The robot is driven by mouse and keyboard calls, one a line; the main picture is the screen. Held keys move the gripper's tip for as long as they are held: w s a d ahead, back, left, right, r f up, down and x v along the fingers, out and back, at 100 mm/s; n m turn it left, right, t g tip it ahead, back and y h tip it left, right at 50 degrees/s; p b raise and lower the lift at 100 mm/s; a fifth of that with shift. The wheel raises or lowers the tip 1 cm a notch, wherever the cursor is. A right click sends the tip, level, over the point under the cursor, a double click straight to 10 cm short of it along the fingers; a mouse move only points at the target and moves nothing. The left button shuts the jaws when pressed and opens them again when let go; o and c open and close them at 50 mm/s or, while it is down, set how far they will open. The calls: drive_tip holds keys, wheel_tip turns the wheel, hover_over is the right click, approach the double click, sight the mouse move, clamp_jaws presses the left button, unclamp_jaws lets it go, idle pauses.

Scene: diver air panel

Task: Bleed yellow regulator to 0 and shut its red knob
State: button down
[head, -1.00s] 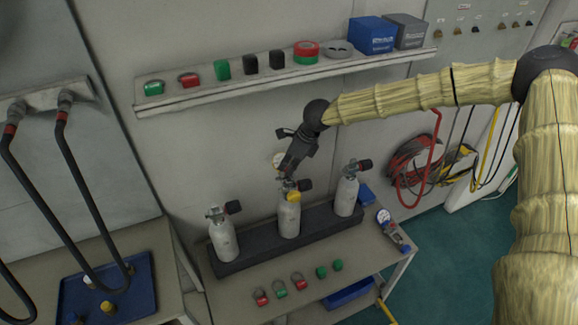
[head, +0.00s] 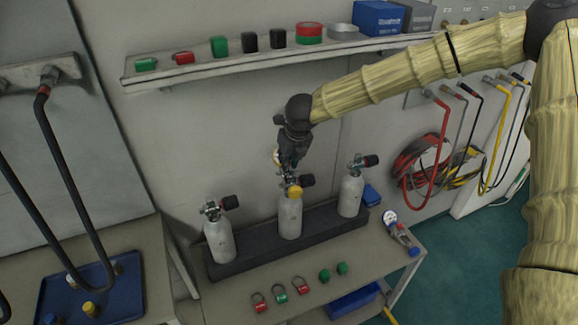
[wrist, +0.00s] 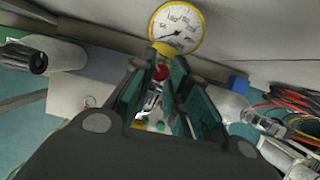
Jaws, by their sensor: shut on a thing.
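The yellow regulator (head: 296,192) sits on top of the middle grey cylinder (head: 290,217). Its round white gauge with a yellow rim (wrist: 176,28) shows just beyond my fingertips in the wrist view. The gauge needle points to the lower left; the value is too small to read surely. The red knob (wrist: 161,72) is below the gauge, between my fingertips. My gripper (head: 288,168) points down at the regulator and is shut on the red knob, which also shows between its green-lined fingers in the wrist view (wrist: 162,78). The knob is hidden in the head view.
Similar cylinders stand at left (head: 219,241) and right (head: 351,197) in the dark rack (head: 325,232). Several tags and caps lie on the bench (head: 230,300) in front. A shelf (head: 200,76) runs above. Hoses (head: 420,165) hang at right.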

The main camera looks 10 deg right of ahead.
drive_tip(key=m+b, duration=0.1)
drive_tip(key=m, duration=0.1)
drive_tip(key=m+h+b, duration=0.2)
drive_tip(key=m+b, duration=0.1)
drive_tip(key=shift+a+f+m, duration=0.1)
drive_tip(key=shift+a+m, duration=0.2)
drive_tip(key=m+h+b, duration=0.1)
drive_tip(key=m, duration=0.1)
drive_tip(key=m+b, duration=0.1)
drive_tip(key=m, duration=0.1)
drive_tip(key=shift+w+a+m+g+h, duration=0.1)
drive_tip(key=shift+a+m+g+h, duration=0.05)
drive_tip(key=shift+m+g+h, duration=0.2)
drive_tip(key=c, duration=1.3)
unclamp_jaws()
drive_tip(key=shift+c, duration=0.2)
drive_tip(key=shift+r, duration=0.25)
